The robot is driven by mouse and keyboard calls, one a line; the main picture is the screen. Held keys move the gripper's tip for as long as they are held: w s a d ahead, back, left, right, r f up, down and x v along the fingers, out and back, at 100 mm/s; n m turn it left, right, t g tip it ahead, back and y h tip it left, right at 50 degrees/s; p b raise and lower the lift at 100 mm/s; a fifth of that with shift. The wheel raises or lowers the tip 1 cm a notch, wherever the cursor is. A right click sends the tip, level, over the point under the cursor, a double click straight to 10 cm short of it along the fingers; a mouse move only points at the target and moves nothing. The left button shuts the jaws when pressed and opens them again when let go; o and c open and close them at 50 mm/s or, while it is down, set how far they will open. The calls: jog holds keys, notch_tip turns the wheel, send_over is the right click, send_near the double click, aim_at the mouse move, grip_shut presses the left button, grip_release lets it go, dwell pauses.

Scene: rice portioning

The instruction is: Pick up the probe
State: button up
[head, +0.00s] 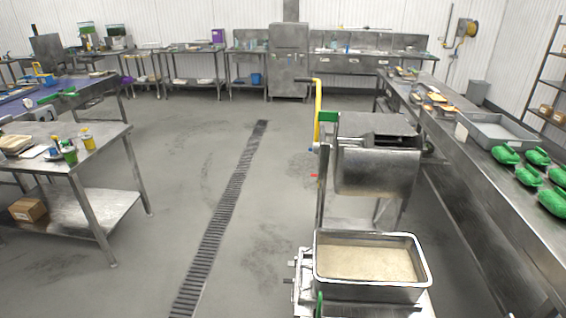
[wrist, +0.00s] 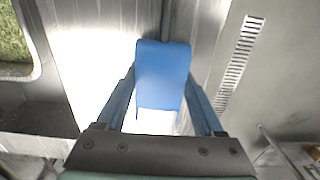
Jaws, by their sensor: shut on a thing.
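In the wrist view a blue block-like piece (wrist: 162,62), which I take to be the probe's handle, sits between the two fingers of my gripper (wrist: 161,82). The fingers touch it on both sides and are shut on it. Any thin tip of the probe is hidden or cannot be made out. In the head view I cannot make out my gripper or the probe.
A steel pan of pale rice (head: 368,260) stands at the front right, beside a steel hopper (head: 376,165) with a yellow handle (head: 318,105). Green scoops (head: 506,154) lie on the right counter (head: 470,175). The floor around the drain (head: 225,205) is clear.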

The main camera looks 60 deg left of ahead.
jog(key=shift+c, duration=1.1)
jog(key=shift+r, duration=0.1)
notch_tip(320, 180, up, 16)
jog(key=p, duration=0.6)
jog(key=shift+p, duration=0.35)
jog(key=shift+w, duration=0.1)
